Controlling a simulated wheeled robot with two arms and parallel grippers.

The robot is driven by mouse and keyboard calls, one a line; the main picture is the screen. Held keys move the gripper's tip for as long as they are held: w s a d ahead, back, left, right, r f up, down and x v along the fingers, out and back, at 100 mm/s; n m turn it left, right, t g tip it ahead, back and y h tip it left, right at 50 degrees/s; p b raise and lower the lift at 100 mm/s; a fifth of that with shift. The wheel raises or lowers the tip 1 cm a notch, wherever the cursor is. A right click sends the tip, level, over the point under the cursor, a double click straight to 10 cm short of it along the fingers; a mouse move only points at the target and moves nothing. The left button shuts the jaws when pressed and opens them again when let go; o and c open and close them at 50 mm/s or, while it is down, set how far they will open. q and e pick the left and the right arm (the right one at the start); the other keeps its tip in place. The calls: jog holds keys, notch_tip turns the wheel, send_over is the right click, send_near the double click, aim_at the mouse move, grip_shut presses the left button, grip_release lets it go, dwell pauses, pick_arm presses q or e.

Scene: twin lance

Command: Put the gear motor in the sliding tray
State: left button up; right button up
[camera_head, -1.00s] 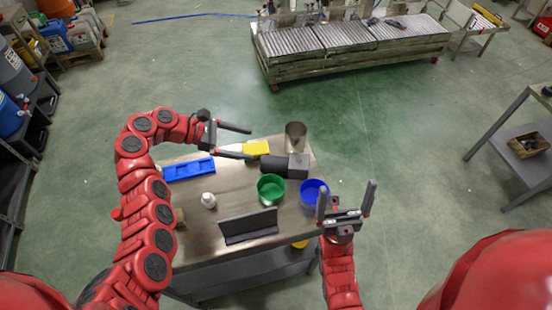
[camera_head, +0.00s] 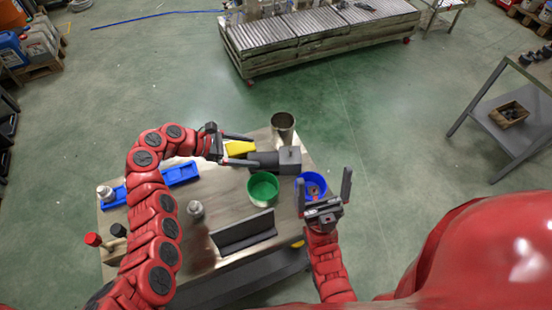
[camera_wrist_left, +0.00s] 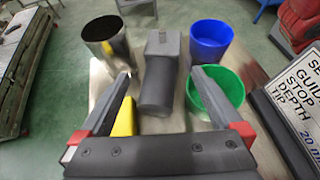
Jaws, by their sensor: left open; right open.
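The gear motor (camera_head: 289,160) lies on the metal table (camera_head: 232,235), a black cylinder with a grey square gearbox at its right end. My left gripper (camera_head: 256,151) is open and empty at the motor's cylinder end. In the left wrist view the motor (camera_wrist_left: 160,85) shows between its two spread fingers, its shaft pointing away; whether they touch it I cannot tell. My right gripper (camera_head: 324,177) is open and empty, fingers up, by the table's right edge. A long blue tray (camera_head: 180,175) lies at the table's left; I cannot tell whether it is the sliding tray.
A metal cup (camera_head: 283,124), green bowl (camera_head: 263,188), blue bowl (camera_head: 311,184) and yellow block (camera_head: 240,148) stand close around the motor. A dark angled sign (camera_head: 243,231) stands at the front.

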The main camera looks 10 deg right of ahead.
aim_at(273, 157)
pick_arm(q)
jog(key=x, duration=0.3)
jog(key=shift+w+a+f+p, duration=0.1)
jog(key=shift+p, duration=0.2)
jog(key=shift+d+f+p, duration=0.3)
jog(key=shift+d+p, duration=0.05)
jog(key=shift+d, duration=0.15)
jog(key=shift+f+p+x, duration=0.15)
jog(key=shift+p+x, duration=0.1)
jog(key=shift+x, duration=0.8)
jog(key=shift+f+p+x, duration=0.15)
jog(key=shift+p+x, duration=0.05)
jog(key=shift+x, duration=0.8)
jog(key=shift+a, duration=0.15)
grip_shut()
